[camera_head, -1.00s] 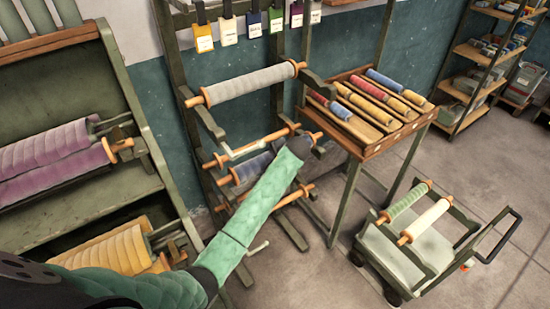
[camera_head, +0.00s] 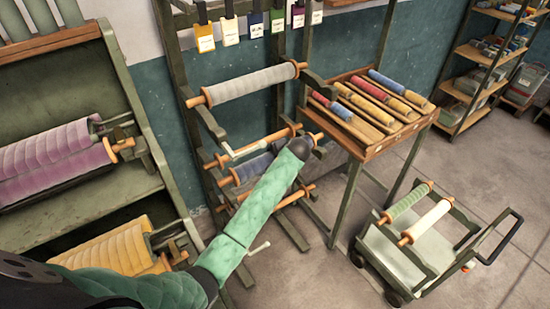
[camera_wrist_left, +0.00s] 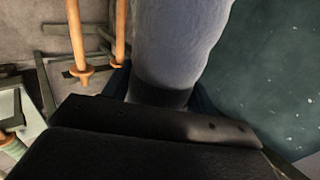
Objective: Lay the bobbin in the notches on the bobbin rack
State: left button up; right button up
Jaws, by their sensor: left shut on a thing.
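The blue-grey bobbin (camera_head: 254,167) with orange ends is at the middle level of the green bobbin rack (camera_head: 172,62), partly behind my green left arm. It lies at a slant in the head view, its left end lower in the picture. In the left wrist view the bobbin (camera_wrist_left: 180,45) fills the space between the fingers of my left gripper (camera_wrist_left: 162,93), which is shut on it. The fingers are hidden in the head view. I cannot tell whether the bobbin's ends touch the notches. My right gripper is not in view.
A grey bobbin (camera_head: 250,82) lies higher on the rack. Bare orange spindles (camera_wrist_left: 77,35) are close by in the wrist view. A tray table (camera_head: 372,150) of colored rolls stands right of the rack. A cart (camera_head: 405,262) holds two rolls. A purple-roll stand (camera_head: 130,95) is at left.

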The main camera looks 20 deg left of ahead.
pick_arm(q)
jog(key=shift+f, duration=0.65)
jog(key=shift+f+b, duration=0.35)
jog(key=shift+f, duration=0.25)
jog(key=shift+f, duration=0.1)
dwell(0.4)
jog(key=shift+f, duration=0.35)
dwell(0.5)
jog(key=shift+f+p, duration=0.1)
jog(key=shift+p, duration=0.3)
jog(key=o, duration=1.2)
jog(key=shift+o, duration=0.9)
